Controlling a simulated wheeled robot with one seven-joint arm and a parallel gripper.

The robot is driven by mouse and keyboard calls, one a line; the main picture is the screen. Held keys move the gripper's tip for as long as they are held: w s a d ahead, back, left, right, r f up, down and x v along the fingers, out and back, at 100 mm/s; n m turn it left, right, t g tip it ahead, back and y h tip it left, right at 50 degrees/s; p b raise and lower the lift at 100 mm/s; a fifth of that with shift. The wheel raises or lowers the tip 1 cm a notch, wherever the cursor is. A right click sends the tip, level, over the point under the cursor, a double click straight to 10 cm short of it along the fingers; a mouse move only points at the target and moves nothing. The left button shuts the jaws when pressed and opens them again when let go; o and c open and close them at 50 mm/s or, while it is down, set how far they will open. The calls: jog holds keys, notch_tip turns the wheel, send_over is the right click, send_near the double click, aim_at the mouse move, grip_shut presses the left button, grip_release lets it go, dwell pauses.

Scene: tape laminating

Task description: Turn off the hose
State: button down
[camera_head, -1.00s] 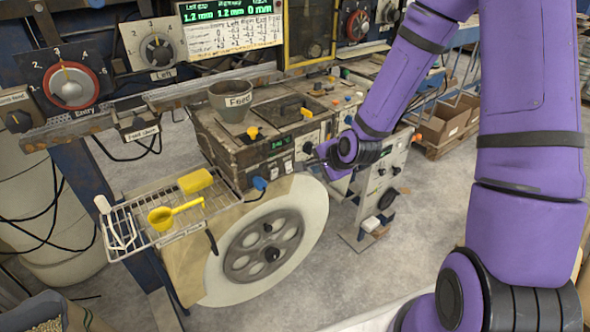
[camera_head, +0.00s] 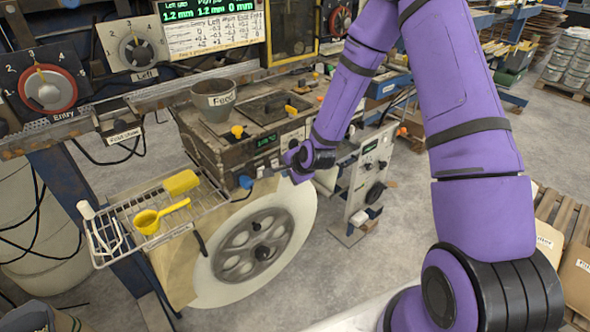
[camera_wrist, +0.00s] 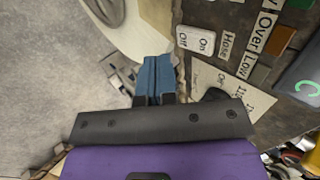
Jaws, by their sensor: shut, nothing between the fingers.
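The hose switch (camera_wrist: 195,41) is a white rocker marked Off and On, beside a label reading Hose, in the wrist view. It sits on the dark front panel of the feed machine (camera_head: 205,150). My gripper (camera_wrist: 155,72) has blue fingertips pressed together with nothing between them. The fingertips are left of and below the switch in the wrist view, with a visible gap in the picture; depth is hard to judge. In the head view my gripper (camera_head: 287,160) is at the machine's front right, where the switch is too small to tell apart.
Beside the switch are an Over/Low label (camera_wrist: 256,45) and a brown rocker (camera_wrist: 280,39). A large pale wheel (camera_head: 290,232) is below the panel. A wire rack (camera_head: 120,210) holds a yellow scoop (camera_head: 147,221) and a yellow block (camera_head: 181,182).

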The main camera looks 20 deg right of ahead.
aim_at(277, 165)
jog(key=shift+w+a+f, duration=0.1)
jog(key=shift+w+a, duration=0.15)
jog(key=shift+w, duration=0.45)
jog(key=shift+w+a+f, duration=0.1)
jog(key=shift+w+a, duration=0.1)
jog(key=shift+w, duration=0.5)
jog(key=shift+w+a, duration=0.1)
jog(key=shift+w, duration=0.05)
jog(key=shift+r, duration=0.15)
jog(key=shift+r, duration=0.7)
